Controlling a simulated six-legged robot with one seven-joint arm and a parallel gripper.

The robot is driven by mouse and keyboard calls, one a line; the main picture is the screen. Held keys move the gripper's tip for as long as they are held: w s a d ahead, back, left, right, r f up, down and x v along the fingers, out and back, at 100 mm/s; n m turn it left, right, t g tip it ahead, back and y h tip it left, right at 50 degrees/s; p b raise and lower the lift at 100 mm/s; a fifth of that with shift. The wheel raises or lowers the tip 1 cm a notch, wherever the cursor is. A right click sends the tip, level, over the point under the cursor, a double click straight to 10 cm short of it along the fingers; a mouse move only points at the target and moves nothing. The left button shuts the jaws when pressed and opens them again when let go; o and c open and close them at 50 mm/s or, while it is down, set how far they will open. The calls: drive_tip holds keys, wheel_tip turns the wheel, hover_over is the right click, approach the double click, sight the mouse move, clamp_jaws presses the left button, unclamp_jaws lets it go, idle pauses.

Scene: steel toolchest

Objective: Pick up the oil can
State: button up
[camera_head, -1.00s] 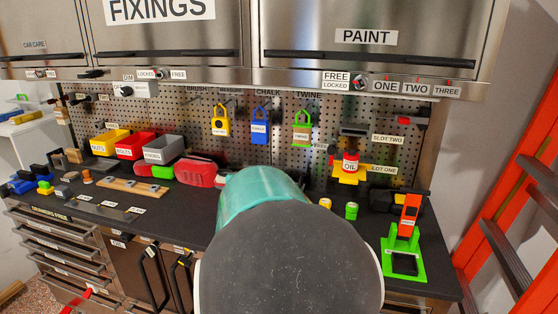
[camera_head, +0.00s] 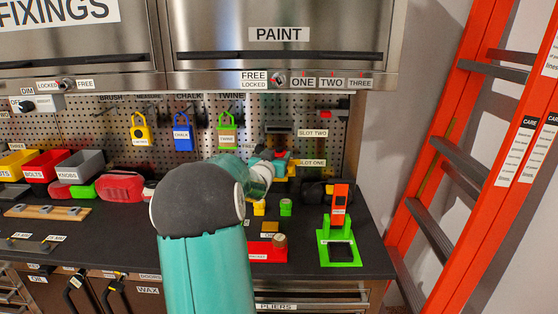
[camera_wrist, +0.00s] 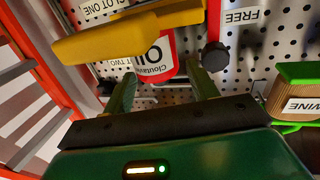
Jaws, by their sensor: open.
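The oil can (camera_wrist: 152,56) is red with a white label and shows upside down in the wrist view. It is beside a yellow holder (camera_wrist: 110,40), which covers part of it. My gripper (camera_wrist: 160,72) is open, with its two green fingers pointing at the can, one toward either side. I cannot tell whether they touch it. In the head view my gripper (camera_head: 268,158) is in front of the pegboard near the SLOT ONE label, and my arm hides most of the can.
A dark knob (camera_wrist: 215,56) and the green-topped twine holder (camera_wrist: 300,85) are close to my right finger in the wrist view. A green stand with an orange post (camera_head: 340,241) is on the bench at right. An orange ladder (camera_head: 440,130) stands farther right.

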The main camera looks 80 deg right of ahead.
sight(281, 150)
drive_tip(key=shift+s+d, duration=0.15)
drive_tip(key=shift+d, duration=0.35)
drive_tip(key=d, duration=0.4)
drive_tip(key=shift+d+f, duration=0.15)
drive_tip(key=shift+f, duration=0.05)
drive_tip(key=c, duration=0.8)
drive_tip(key=shift+r, duration=0.2)
